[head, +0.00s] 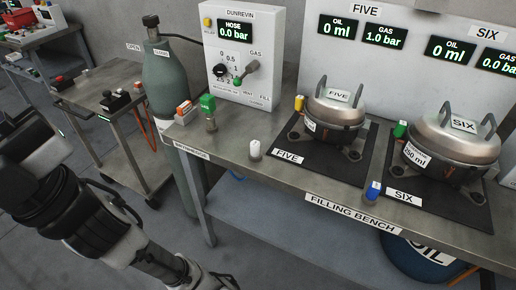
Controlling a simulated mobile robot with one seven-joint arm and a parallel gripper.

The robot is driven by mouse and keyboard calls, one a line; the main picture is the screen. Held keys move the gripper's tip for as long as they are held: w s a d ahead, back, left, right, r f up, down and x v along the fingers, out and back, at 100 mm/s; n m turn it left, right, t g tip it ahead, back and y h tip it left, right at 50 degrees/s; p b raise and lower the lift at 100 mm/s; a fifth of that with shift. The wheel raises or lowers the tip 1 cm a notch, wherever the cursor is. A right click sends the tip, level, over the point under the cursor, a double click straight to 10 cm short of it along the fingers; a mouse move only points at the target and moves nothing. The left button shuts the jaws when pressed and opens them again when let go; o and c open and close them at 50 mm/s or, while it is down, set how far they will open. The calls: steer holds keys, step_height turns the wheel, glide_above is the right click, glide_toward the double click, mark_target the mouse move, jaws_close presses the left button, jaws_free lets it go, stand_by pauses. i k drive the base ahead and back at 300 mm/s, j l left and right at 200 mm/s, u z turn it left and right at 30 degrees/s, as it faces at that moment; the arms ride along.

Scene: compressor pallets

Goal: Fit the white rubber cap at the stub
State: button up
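A small white cap-like piece (255,149) stands upright on the filling bench's (352,212) front left part, left of the FIVE plate; I take it for the white rubber cap. Compressor FIVE (336,112) sits on a dark mat, with a yellow piece (299,103) at its left side. Compressor SIX (455,140) sits to its right, with a green piece (400,129) at its left. Which stub is bare I cannot tell. My gripper (218,282) is at the bottom edge, partly cut off, below the bench front and well apart from the cap; its fingers are unclear.
A blue-topped piece (373,190) stands at the bench front, left of the SIX plate. A green-topped fitting (208,105) and a small orange-and-white box (184,112) stand at the left end. A gas cylinder (172,90) and a cart (112,115) are left of the bench.

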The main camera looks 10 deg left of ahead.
mark_target(255, 146)
steer(key=z, duration=2.95)
steer(key=k+j, duration=2.7)
